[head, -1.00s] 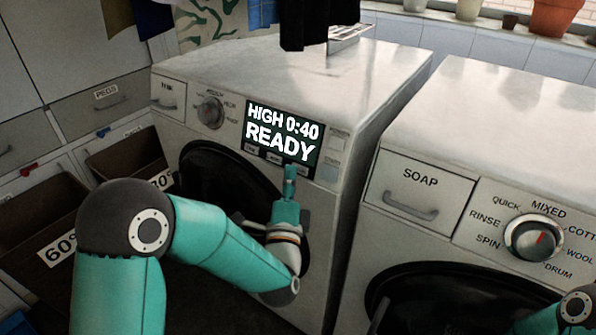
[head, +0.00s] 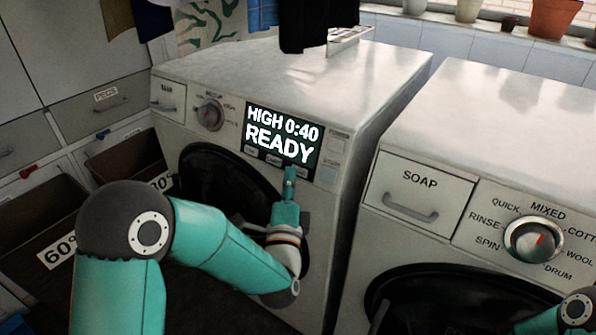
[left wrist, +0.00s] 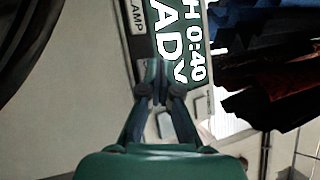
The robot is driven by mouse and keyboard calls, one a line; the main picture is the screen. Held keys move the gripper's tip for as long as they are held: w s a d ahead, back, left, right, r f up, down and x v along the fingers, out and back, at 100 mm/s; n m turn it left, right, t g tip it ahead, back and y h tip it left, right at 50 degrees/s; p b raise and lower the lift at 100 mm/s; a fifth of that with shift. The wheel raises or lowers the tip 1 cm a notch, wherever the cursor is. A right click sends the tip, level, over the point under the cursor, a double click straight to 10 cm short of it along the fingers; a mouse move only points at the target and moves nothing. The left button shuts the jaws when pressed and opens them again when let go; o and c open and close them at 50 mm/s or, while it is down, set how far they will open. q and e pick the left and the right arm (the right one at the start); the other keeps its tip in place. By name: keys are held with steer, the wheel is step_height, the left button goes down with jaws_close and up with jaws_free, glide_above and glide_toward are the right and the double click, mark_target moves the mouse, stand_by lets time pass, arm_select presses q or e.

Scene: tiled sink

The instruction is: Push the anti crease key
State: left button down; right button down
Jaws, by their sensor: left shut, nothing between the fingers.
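The left machine's dark display (head: 284,134) reads "HIGH 0:40 READY". A row of small keys (head: 251,151) runs along its lower edge, and pale keys (head: 339,133) sit at its right. Their labels are too small to read, so I cannot tell which is the anti crease key. My left gripper (head: 290,172) is shut and empty, its tip at the display's lower edge; I cannot tell if it touches. In the left wrist view the fingertips (left wrist: 156,72) overlap the display's edge, near a label reading "LAMP" (left wrist: 137,15). My right gripper is out of view.
The second machine (head: 500,110) stands to the right, with a soap drawer (head: 418,188) and a dial (head: 533,239). Dark cloth (head: 304,25) hangs above the left machine's top. Open bins (head: 127,158) stand at the left.

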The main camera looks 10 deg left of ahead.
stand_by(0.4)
arm_select(q)
steer(key=shift+w+d+b, duration=0.15)
steer(key=shift+w+b, duration=0.2)
steer(key=shift+w, duration=0.05)
steer(key=shift+w+f, duration=0.1)
stand_by(0.3)
steer(key=shift+s+b, duration=0.3)
steer(key=shift+s, duration=0.25)
steer(key=shift+r, duration=0.2)
steer(key=s+a+r, duration=0.2)
steer(key=s, duration=0.3)
steer(key=shift+s+b, duration=0.15)
steer(key=shift+b, duration=0.25)
